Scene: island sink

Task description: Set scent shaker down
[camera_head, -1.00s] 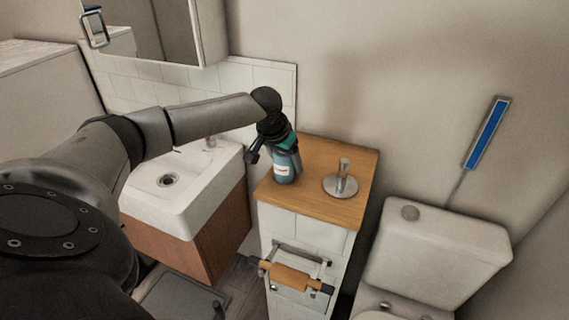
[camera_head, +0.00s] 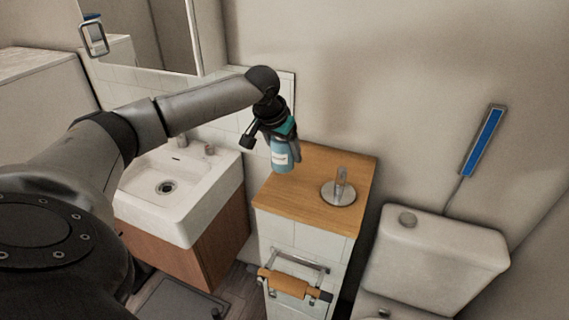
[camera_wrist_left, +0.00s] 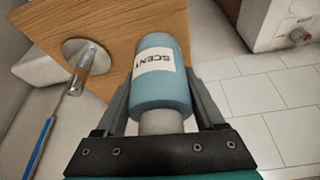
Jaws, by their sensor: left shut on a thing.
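The scent shaker (camera_head: 281,158) is a blue bottle with a white label. In the left wrist view the shaker (camera_wrist_left: 161,75) has its label reading SCENT, and its grey neck lies between the fingers. My left gripper (camera_head: 284,143) is shut on it from above, at the left side of the wooden cabinet top (camera_head: 315,195). The shaker is close to the wooden top; I cannot tell whether its base touches the wood. My right gripper is not in view.
A round metal stand with a short post (camera_head: 340,189) is on the wooden top, right of the shaker. A white sink (camera_head: 185,210) is to the left, a toilet (camera_head: 440,250) to the right. The front of the wooden top is clear.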

